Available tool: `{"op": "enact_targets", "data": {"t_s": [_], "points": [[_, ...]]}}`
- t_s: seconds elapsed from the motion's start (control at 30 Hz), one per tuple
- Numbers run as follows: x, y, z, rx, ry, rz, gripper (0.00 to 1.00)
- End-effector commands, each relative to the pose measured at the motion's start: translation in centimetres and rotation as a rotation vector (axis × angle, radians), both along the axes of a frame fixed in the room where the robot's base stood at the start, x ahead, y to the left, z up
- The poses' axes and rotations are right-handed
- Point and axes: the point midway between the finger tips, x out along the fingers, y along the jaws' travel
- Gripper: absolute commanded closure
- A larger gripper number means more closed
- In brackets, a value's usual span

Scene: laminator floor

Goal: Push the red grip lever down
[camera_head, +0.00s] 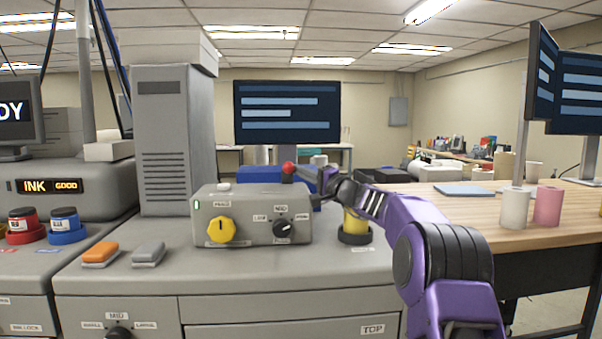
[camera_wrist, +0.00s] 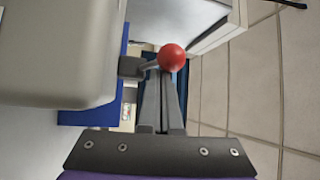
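The red grip lever shows as a red ball knob (camera_head: 288,169) above the top right of the grey control box (camera_head: 253,237). In the wrist view the red ball (camera_wrist: 172,57) sits on a short grey rod from a dark mount (camera_wrist: 130,67) on the box's side. My gripper (camera_head: 312,174) is just right of the knob in the head view. In the wrist view its two fingers (camera_wrist: 164,78) lie together, shut, with their tips close to the rod and ball. I cannot tell whether they touch the lever.
The box front has a yellow knob (camera_head: 221,229) and a black dial (camera_head: 287,229). Orange (camera_head: 101,251) and grey (camera_head: 148,252) blocks lie left of the box. A grey cabinet (camera_head: 175,140) stands behind.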

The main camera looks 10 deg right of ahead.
Motion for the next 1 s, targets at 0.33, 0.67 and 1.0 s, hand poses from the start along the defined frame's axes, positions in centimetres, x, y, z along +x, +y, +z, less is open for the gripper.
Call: {"op": "enact_targets", "data": {"t_s": [0.33,0.67,1.0], "points": [[0.27,-0.05,-0.44,-0.001,-0.001,-0.001,1.00],[0.36,-0.06,-0.60,-0.001,-0.001,-0.001,1.00],[0.37,-0.06,-0.59,-0.001,-0.001,-0.001,1.00]]}}
